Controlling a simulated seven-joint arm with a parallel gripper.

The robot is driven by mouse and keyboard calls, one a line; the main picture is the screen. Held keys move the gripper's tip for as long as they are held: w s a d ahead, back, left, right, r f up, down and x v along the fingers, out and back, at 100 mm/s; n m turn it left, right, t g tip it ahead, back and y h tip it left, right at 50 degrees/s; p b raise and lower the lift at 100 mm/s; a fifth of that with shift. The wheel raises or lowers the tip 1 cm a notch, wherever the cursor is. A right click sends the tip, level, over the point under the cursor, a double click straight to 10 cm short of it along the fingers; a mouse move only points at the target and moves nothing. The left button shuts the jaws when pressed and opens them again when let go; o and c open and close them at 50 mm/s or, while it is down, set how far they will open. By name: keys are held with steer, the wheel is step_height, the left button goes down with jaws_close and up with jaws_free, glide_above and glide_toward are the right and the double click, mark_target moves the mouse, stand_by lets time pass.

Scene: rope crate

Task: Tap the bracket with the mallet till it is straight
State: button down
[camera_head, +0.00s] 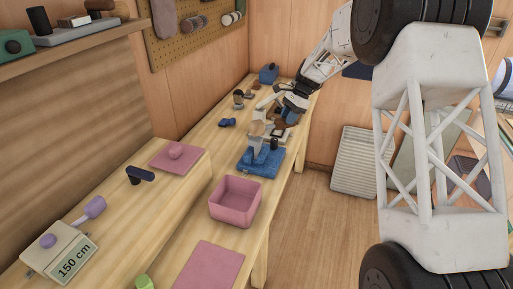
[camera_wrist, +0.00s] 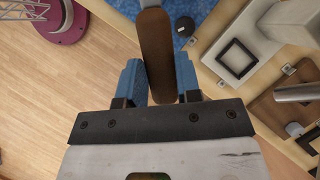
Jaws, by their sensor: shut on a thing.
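My gripper (camera_head: 292,108) is over the far part of the workbench in the head view. In the wrist view its two blue fingers (camera_wrist: 158,82) are shut on a brown, round-ended handle (camera_wrist: 156,40). No mallet head shows on the handle, so I cannot tell whether it is the mallet's. A blue stand (camera_head: 262,162) stands on the bench just in front of my gripper, with pale and dark parts on top. I cannot make out the bracket among them. A blue speckled surface (camera_wrist: 192,12) lies beyond the handle in the wrist view.
A pink open crate (camera_head: 234,202) stands nearer on the bench, with a flat pink mat (camera_head: 210,268) in front. A dark T-shaped tool (camera_head: 140,175) lies left. Small items crowd the bench around my gripper.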

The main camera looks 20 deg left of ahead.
steer(key=shift+r, duration=2.15)
steer(key=shift+f, duration=0.35)
step_height(320, 180, down, 6)
steer(key=shift+w+r, duration=0.1)
steer(key=shift+r, duration=3.15)
steer(key=shift+r, duration=0.1)
steer(key=shift+r, duration=2.4)
